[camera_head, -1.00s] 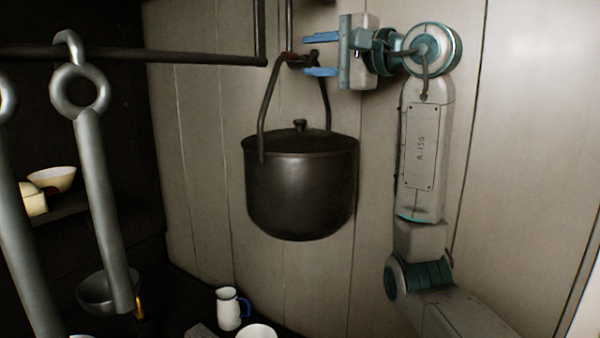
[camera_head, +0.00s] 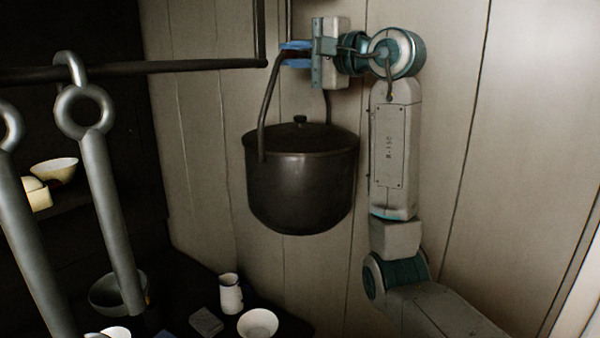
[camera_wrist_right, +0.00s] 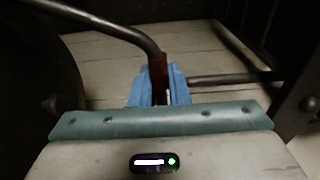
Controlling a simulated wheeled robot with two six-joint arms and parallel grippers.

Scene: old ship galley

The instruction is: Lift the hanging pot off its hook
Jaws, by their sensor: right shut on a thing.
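The hanging pot (camera_head: 302,190) is dark metal with a lid, a small knob and a tall bail handle. It hangs upright in front of the pale plank wall. My right gripper (camera_head: 292,54) is at the top of the bail, its blue fingers shut on it. In the right wrist view, the blue fingers (camera_wrist_right: 160,88) close around a reddish grip on the handle (camera_wrist_right: 125,32). The hook is hidden behind the gripper and handle, so I cannot tell whether the bail still touches it. My left gripper is not in view.
A dark horizontal rail (camera_head: 160,67) runs to the left of the handle. Thick grey utensils with ring ends (camera_head: 110,200) hang at the left. Below stand a white jug (camera_head: 230,295) and a white bowl (camera_head: 258,323).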

